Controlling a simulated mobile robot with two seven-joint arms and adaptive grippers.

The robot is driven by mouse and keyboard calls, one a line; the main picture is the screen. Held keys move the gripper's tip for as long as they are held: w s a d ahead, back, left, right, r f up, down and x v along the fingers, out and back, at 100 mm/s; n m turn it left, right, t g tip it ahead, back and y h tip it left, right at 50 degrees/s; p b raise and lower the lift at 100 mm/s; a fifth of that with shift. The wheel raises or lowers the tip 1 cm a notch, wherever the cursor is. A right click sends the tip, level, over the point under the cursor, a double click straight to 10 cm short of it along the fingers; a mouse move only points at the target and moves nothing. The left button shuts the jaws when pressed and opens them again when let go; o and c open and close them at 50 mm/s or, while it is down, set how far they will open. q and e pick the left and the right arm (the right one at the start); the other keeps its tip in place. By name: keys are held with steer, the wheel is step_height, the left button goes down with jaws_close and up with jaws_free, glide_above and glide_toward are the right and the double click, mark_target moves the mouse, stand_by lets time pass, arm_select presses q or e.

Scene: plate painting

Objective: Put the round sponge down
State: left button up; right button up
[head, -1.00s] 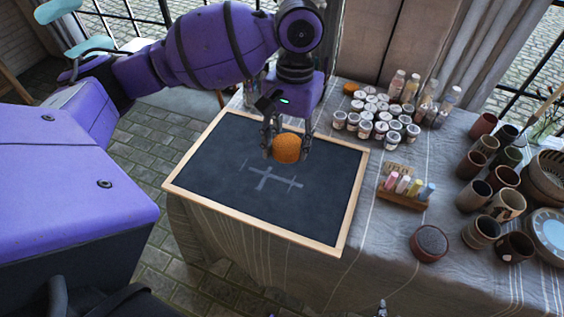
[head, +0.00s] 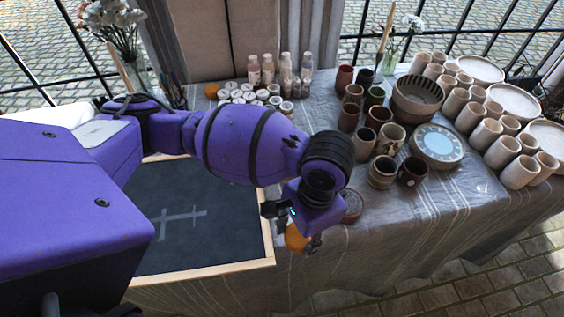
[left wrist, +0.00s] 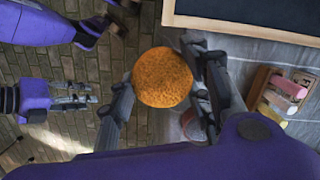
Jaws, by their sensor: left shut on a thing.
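The round orange sponge (head: 296,238) is between the fingers of my left gripper (head: 300,238), just right of the chalkboard's right frame in the head view. In the left wrist view the sponge (left wrist: 162,78) sits between both fingers, and my left gripper is shut on it. Its height over the cloth is hard to judge. The framed chalkboard (head: 190,228) bears a pale cross-like mark. My right gripper (left wrist: 88,97) shows at the left of the left wrist view, apart from the sponge; its jaw opening is unclear.
A dark red round pot (head: 352,206) is partly hidden behind my left wrist. A wooden chalk holder (left wrist: 265,92) stands beside the board. Paint jars (head: 250,95), cups (head: 390,138) and plates (head: 437,146) crowd the back and right. Clear cloth (head: 400,225) lies at front right.

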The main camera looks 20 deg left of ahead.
arm_select(q)
steer(key=shift+s+d+f+m, duration=0.45)
steer(key=shift+s+f+m, duration=0.05)
steer(key=shift+s+f, duration=0.05)
steer(key=shift+w+f, duration=0.15)
steer(key=shift+f, duration=0.1)
steer(key=w+a+f, duration=0.1)
steer(key=w+f, duration=0.1)
steer(key=w, duration=0.1)
steer(key=w+a+f+b, duration=0.1)
steer(key=w+a+f, duration=0.1)
steer(key=w+f, duration=0.1)
steer(key=w+a+f+b, duration=0.1)
steer(key=w+f, duration=0.2)
steer(key=w, duration=0.2)
steer(key=shift+w+a+f, duration=0.15)
steer(key=shift+a, duration=0.1)
steer(key=shift+w+a+f, duration=0.1)
steer(key=shift+w+f, duration=0.2)
steer(key=f, duration=0.3)
steer(key=shift+w+a+f+b, duration=0.1)
steer(key=shift+w+f+b, duration=0.1)
steer(key=shift+b, duration=0.15)
steer(key=shift+f, duration=0.15)
